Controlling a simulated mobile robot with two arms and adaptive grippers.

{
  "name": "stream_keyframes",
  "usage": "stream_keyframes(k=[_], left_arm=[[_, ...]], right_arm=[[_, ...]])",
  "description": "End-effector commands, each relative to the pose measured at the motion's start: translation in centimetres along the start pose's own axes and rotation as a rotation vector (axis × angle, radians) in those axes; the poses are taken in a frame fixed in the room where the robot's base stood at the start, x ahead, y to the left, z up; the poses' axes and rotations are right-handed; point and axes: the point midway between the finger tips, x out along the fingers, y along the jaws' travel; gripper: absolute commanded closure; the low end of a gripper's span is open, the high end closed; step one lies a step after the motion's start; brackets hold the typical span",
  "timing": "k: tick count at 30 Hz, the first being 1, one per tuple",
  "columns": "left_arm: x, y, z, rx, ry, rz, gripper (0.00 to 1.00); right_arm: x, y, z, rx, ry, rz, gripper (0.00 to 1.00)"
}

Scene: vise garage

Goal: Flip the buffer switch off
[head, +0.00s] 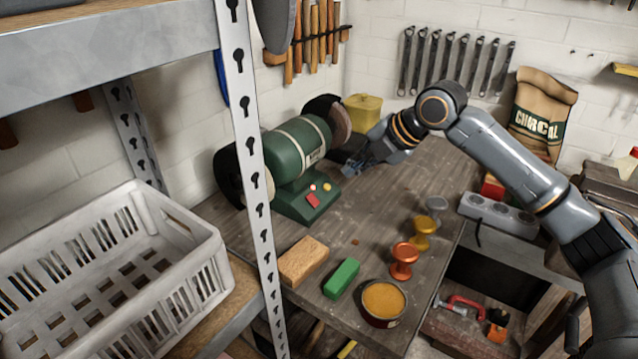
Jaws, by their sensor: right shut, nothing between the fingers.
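The buffer (302,148) is a green bench machine with a dark wheel at each end, standing on the workbench against the wall. On the front of its base is a small red switch (312,200), with small round red and yellow parts just above it. I cannot tell the switch's position. My right gripper (352,172) is shut and empty, to the right of the buffer's base, above the bench and apart from the switch. My left gripper is not in view.
On the workbench (345,235) are a tan block (303,261), a green block (341,278), an orange-filled tin (383,301) and several knobs (404,259). A shelf post (247,130) and white crate (190,270) stand at left. A power strip (497,212) lies right.

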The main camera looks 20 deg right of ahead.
Motion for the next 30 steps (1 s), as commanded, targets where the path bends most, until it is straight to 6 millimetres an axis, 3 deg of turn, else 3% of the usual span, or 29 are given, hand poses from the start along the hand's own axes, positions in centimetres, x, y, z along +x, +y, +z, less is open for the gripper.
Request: stream_keyframes(k=[9,14,30], left_arm=[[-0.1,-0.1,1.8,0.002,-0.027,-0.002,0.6],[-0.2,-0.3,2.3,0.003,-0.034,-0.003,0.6],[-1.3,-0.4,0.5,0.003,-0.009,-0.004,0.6]], right_arm=[[0.0,0.0,0.0,-0.001,0.0,0.0,1.0],[1.1,0.0,-0.1,0.0,0.003,-0.002,1.0],[11.4,0.0,-0.1,0.001,0.002,-0.002,1.0]])
